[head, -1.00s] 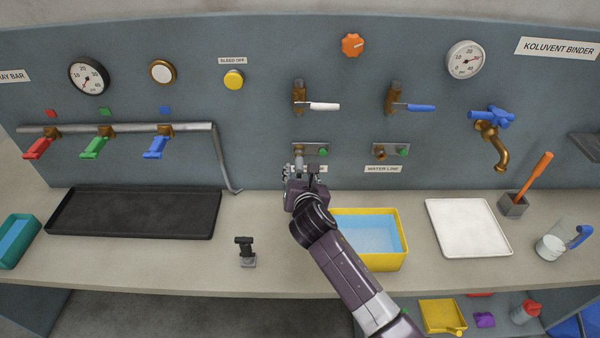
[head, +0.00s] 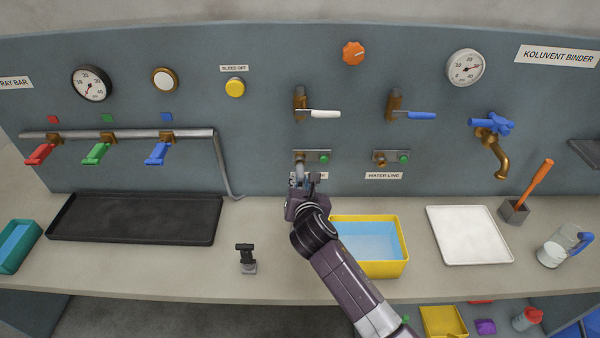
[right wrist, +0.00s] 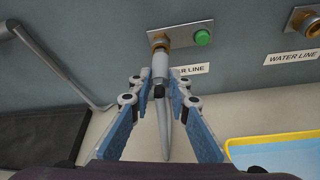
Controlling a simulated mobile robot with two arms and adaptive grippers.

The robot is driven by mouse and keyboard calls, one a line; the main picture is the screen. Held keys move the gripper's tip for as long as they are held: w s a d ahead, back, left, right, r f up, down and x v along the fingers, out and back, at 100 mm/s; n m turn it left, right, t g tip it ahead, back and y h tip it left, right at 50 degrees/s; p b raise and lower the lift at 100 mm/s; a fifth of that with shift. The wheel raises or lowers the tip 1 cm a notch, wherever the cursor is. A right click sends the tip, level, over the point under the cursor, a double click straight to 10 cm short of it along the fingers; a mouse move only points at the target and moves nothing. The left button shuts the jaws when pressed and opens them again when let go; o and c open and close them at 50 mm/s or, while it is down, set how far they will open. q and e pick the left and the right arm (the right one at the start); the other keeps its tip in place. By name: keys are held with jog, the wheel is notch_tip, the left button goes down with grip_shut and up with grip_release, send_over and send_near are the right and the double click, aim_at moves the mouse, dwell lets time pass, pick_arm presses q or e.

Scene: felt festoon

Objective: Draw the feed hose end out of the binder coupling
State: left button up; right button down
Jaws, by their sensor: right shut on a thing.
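The feed hose end (right wrist: 159,68) is a light grey cylinder with a darker hose hanging below it. Its top is at the brass binder coupling (right wrist: 160,42) on a small metal plate with a green button; I see no clear gap there. The coupling also shows in the head view (head: 298,157). My right gripper (right wrist: 161,92) is shut on the feed hose end from below, one blue-padded finger on each side. In the head view the right gripper (head: 303,180) is just below the coupling and hides part of the hose. My left gripper is not in view.
A yellow tub of water (head: 403,262) stands right of my right arm. A black tray (head: 130,237) and a small black-topped fitting (head: 246,258) are to the left. The water line coupling (head: 380,158) is to the right. White (head: 318,113) and blue (head: 420,115) valve levers are above.

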jog(key=shift+s+p, duration=1.3)
jog(key=shift+s, duration=0.8)
